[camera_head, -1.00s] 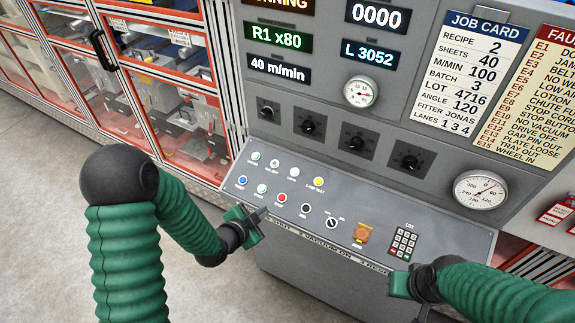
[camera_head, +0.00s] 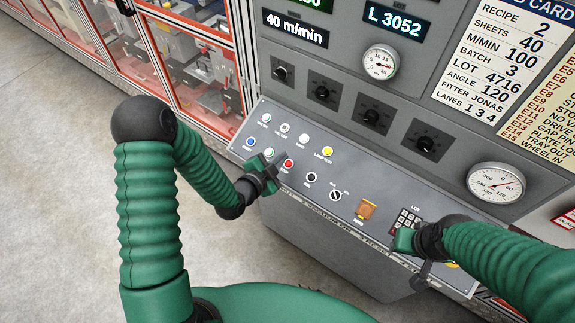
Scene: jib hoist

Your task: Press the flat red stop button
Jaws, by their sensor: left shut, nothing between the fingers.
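The flat red stop button (camera_head: 288,163) is on the sloped grey control panel (camera_head: 300,207), in the lower row of buttons. My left gripper (camera_head: 275,168) is shut and empty, with its tip just left of the red button. I cannot tell whether the tip touches the button or hovers over the panel. The gripper partly covers the panel beside the green button (camera_head: 269,153). My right gripper (camera_head: 415,252) is over the right part of the panel, beside the keypad, and its fingers are not clear.
A yellow lamp button (camera_head: 327,151) is above. A selector switch (camera_head: 335,195), an orange square switch (camera_head: 367,209) and a keypad (camera_head: 408,219) are to the right. Dark knobs (camera_head: 322,93) line the upright face.

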